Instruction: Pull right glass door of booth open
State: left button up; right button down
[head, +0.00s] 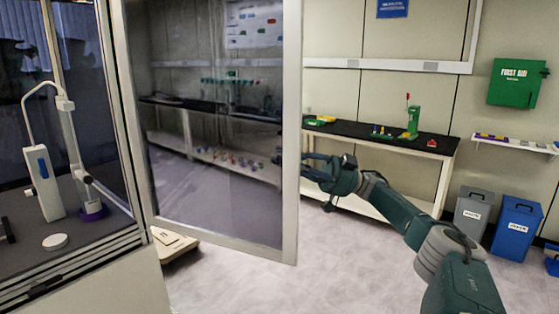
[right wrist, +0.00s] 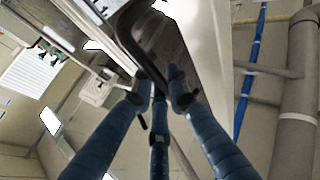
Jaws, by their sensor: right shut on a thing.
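The right glass door (head: 291,130) of the booth (head: 75,268) stands swung outward in the head view, with a pale frame around a reflective pane. My right gripper (head: 308,168) is at the door's free edge, its fingers partly hidden behind the frame. In the right wrist view, the fingers (right wrist: 158,85) close around a dark handle (right wrist: 126,32) on the door. The handle is hidden in the head view. My left gripper is in neither view.
Inside the booth are a white instrument (head: 43,183) and a small white disc (head: 55,241). A white scale-like device (head: 172,243) stands below the door. A black-topped bench (head: 440,147), a grey bin (head: 472,212) and a blue bin (head: 516,225) line the back. The floor between is clear.

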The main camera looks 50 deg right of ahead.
jog(key=c, duration=1.7)
grip_release()
jog(key=shift+w+a, duration=0.1)
jog(key=shift+a, duration=0.05)
jog(key=shift+v, duration=3.7)
